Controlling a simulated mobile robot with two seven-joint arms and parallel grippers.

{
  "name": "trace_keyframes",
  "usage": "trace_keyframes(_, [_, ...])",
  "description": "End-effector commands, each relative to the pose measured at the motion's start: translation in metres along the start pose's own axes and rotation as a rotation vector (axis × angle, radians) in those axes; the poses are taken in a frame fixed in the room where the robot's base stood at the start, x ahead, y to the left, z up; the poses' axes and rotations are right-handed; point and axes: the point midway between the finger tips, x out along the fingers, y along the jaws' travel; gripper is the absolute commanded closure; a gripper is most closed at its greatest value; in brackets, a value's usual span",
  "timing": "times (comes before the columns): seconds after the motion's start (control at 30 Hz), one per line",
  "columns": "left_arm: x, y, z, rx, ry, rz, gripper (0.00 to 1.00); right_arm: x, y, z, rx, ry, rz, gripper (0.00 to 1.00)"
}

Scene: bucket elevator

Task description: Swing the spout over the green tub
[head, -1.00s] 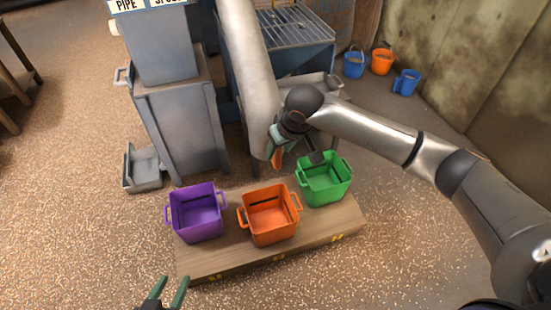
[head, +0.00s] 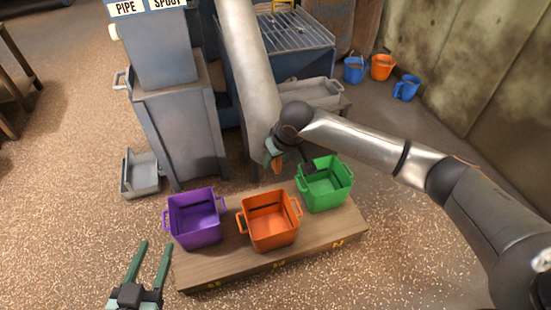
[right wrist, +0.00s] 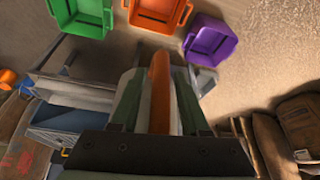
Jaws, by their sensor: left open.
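The spout (head: 247,80) is a long grey pipe slanting down, its lower end behind the tubs, left of the green tub (head: 325,188). An orange handle (head: 277,162) sits at that lower end. My right gripper (head: 273,152) is at the handle, partly hidden by its own wrist. In the right wrist view, the orange handle (right wrist: 160,85) lies between my two green-sided fingers; whether they press on it is unclear. The green tub shows there at the top left (right wrist: 84,12). My left gripper (head: 150,262) is open and empty, low at the front left.
An orange tub (head: 270,222) and a purple tub (head: 195,222) stand beside the green tub on a low wooden platform (head: 225,268). A grey cabinet (head: 180,130) stands left of the spout. Small buckets (head: 382,68) stand by the right wall.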

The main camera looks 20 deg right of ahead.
Motion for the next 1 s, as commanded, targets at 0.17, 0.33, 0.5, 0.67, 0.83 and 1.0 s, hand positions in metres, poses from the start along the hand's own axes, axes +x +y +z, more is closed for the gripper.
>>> trace_keyframes(0.17, [0.0000, -0.0002, -0.0001, 0.000, 0.000, 0.000, 0.50, -0.0001, -0.0002, 0.0001, 0.000, 0.000, 0.000, 0.76])
trace_keyframes(0.33, [0.0001, -0.0002, -0.0001, 0.000, 0.000, 0.000, 0.50, 0.0000, -0.0001, 0.0002, 0.000, 0.000, 0.000, 0.95])
trace_keyframes(0.5, [0.0001, -0.0002, 0.0001, 0.000, -0.001, 0.000, 0.50, 0.0000, -0.0002, 0.0002, 0.000, -0.001, -0.001, 1.00])
trace_keyframes(0.67, [0.0001, -0.0001, 0.0003, 0.000, -0.001, 0.000, 0.50, 0.0000, -0.0003, 0.0003, 0.001, -0.001, -0.001, 1.00])
trace_keyframes(0.83, [0.0001, 0.0000, 0.0005, 0.000, -0.002, 0.000, 0.50, 0.0000, -0.0004, 0.0003, 0.001, -0.001, -0.002, 1.00])
trace_keyframes(1.0, [0.0001, 0.0001, 0.0006, 0.000, -0.002, 0.001, 0.50, 0.0000, -0.0005, 0.0004, 0.001, -0.001, -0.002, 1.00])
